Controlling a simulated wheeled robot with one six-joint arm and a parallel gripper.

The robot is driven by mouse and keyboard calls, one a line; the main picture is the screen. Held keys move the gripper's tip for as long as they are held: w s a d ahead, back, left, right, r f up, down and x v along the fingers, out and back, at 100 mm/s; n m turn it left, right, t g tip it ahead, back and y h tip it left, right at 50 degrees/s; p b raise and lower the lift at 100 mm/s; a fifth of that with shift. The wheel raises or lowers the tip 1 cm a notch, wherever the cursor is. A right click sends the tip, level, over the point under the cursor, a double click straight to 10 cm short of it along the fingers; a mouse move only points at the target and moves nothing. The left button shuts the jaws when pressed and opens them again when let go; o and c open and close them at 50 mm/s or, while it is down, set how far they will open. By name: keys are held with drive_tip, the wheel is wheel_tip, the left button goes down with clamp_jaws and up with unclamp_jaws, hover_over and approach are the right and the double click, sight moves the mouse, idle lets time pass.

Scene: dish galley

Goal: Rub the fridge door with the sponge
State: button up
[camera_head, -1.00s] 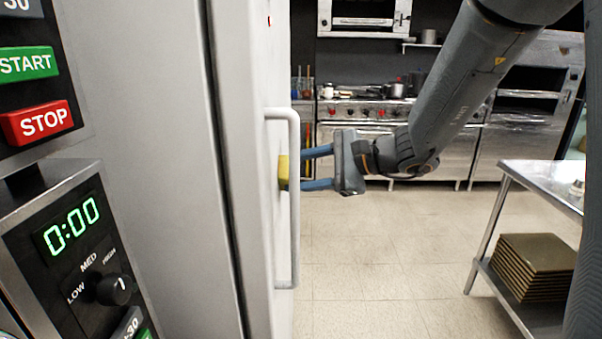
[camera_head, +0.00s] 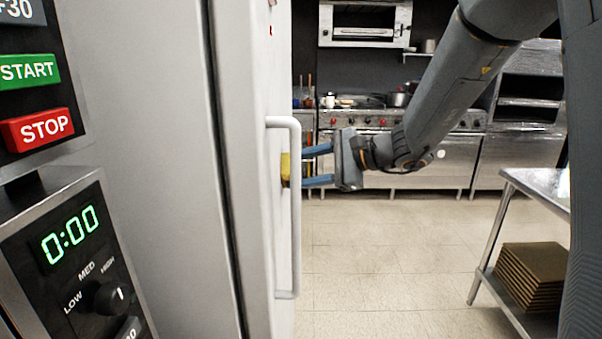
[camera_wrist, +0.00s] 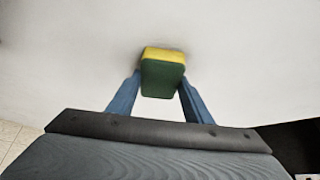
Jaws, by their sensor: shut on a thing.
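The fridge door (camera_head: 262,230) is white and closed, seen nearly edge-on at centre left, with a long vertical handle (camera_head: 296,215). The sponge (camera_head: 285,168) is yellow and partly hidden behind the handle in the head view. In the wrist view the sponge (camera_wrist: 163,72) shows a yellow layer and a green layer, with its yellow side against the white door surface (camera_wrist: 240,50). My gripper (camera_head: 305,166) has its blue fingers shut on the sponge, one on each side. The fingers reach past the handle toward the door; whether they touch the handle, I cannot tell.
A control panel with a red STOP button (camera_head: 40,129) stands close at the left. A steel table (camera_head: 540,185) with stacked brown trays (camera_head: 532,275) is at the right. A stove (camera_head: 375,120) lines the back. The tiled floor between is clear.

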drive_tip(key=shift+s, duration=2.1)
drive_tip(key=shift+w+r, duration=0.35)
drive_tip(key=shift+w, duration=0.35)
drive_tip(key=shift+w+r, duration=0.3)
drive_tip(key=shift+w, duration=0.35)
drive_tip(key=shift+w+r, duration=0.35)
drive_tip(key=shift+w, duration=0.35)
drive_tip(key=d, duration=0.6)
drive_tip(key=shift+s, duration=0.1)
drive_tip(key=shift+d, duration=1.45)
